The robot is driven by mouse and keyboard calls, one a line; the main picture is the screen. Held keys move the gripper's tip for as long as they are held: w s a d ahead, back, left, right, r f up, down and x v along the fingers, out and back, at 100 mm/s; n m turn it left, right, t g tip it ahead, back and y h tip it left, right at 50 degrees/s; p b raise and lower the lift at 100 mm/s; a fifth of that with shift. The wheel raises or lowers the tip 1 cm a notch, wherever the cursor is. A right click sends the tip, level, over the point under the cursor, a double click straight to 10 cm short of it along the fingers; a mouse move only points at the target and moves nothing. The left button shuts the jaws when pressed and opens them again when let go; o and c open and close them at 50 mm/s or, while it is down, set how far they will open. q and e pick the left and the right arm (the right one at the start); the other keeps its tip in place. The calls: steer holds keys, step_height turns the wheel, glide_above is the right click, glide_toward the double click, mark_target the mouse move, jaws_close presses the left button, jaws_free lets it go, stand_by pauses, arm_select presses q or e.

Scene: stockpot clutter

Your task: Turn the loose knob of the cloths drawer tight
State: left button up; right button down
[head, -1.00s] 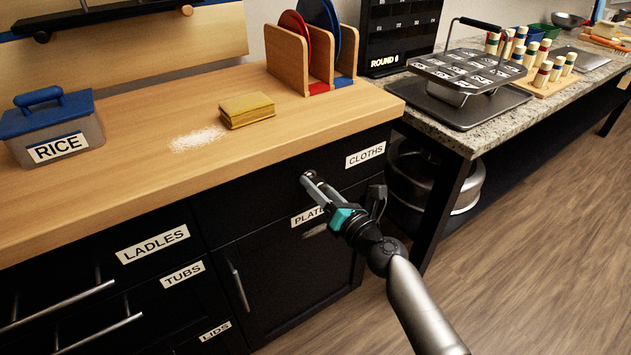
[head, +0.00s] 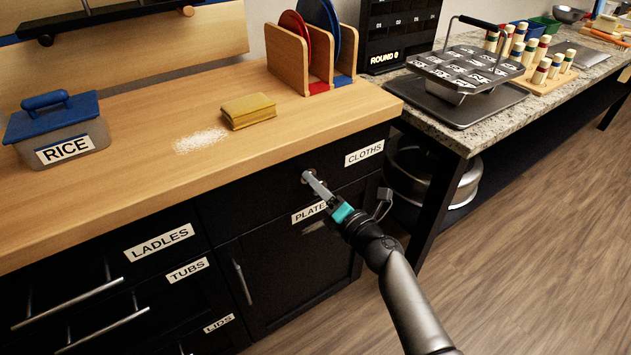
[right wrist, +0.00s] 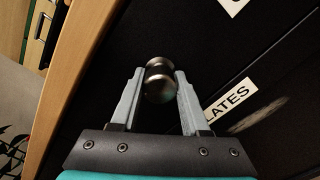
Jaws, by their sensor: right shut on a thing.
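The cloths drawer (head: 275,190) is a black drawer front under the wooden counter, with a white CLOTHS label (head: 364,153). It looks shut. Its round dark metal knob (right wrist: 159,81) sits between the two fingers of my right gripper (right wrist: 158,88) in the right wrist view. My right gripper also shows in the head view (head: 308,178), shut on the knob, its fingers reaching to the drawer front. The fingers partly hide the knob (head: 304,178) in the head view. I cannot tell how tightly the knob sits. My left gripper is not in view.
A PLATES cupboard (head: 290,250) lies below the drawer. Drawers labelled LADLES (head: 160,242) and TUBS (head: 187,270) with bar handles are to the left. The counter (head: 130,190) holds a RICE tub (head: 58,130) and yellow cloths (head: 248,110). Floor (head: 520,240) is clear at right.

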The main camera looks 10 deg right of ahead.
steer(key=m+p, duration=0.2)
steer(key=m, duration=0.1)
steer(key=shift+r, duration=0.2)
steer(key=shift+m+p, duration=0.4)
steer(key=shift+m, duration=0.2)
steer(key=shift+f, duration=0.15)
steer(key=m+p, duration=0.2)
steer(key=m, duration=0.1)
steer(key=shift+m+p, duration=0.5)
steer(key=shift+m, duration=0.4)
